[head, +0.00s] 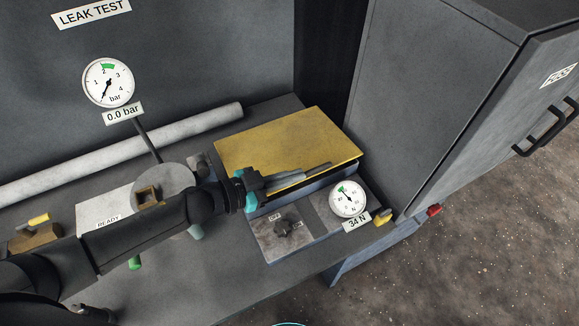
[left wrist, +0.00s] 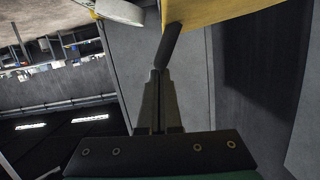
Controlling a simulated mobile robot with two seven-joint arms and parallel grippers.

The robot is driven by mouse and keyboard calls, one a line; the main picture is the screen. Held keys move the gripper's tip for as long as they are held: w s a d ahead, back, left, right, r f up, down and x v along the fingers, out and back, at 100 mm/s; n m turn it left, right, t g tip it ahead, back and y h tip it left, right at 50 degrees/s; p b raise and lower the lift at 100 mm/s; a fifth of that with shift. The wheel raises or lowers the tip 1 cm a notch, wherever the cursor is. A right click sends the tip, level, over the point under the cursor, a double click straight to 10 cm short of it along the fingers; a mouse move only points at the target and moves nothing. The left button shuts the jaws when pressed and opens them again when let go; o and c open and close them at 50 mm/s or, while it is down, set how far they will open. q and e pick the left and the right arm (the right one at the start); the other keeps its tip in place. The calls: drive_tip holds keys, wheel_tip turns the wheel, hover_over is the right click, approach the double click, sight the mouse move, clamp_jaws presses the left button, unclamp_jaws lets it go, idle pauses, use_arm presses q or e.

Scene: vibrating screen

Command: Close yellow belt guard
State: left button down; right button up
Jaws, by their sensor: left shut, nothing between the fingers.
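The yellow belt guard (head: 290,140) is a flat yellow panel lying over the machine on the bench in the head view. Its yellow edge also shows at the top of the left wrist view (left wrist: 230,12). My left gripper (head: 304,174) lies along the guard's near edge, its fingers pointing right. In the left wrist view the left gripper (left wrist: 158,74) is shut and empty. Its fingertips are at or very near a dark bar (left wrist: 169,45) by the guard; I cannot tell whether they touch. My right gripper is not in view.
A tall grey cabinet (head: 430,90) stands close on the right. A grey pipe (head: 120,150) and a 0.0 bar gauge (head: 108,82) are at left.

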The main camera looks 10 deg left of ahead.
use_arm(q)
drive_tip(key=f, duration=0.2)
drive_tip(key=s+f+b, duration=0.1)
drive_tip(key=shift+d+f, duration=0.25)
drive_tip(key=shift+f, duration=0.05)
drive_tip(key=s+a+r+p, duration=0.3)
drive_tip(key=s+a+r, duration=0.3)
drive_tip(key=a, duration=0.1)
drive_tip(key=shift+s+r, duration=0.25)
drive_tip(key=shift+r, duration=0.1)
idle(0.4)
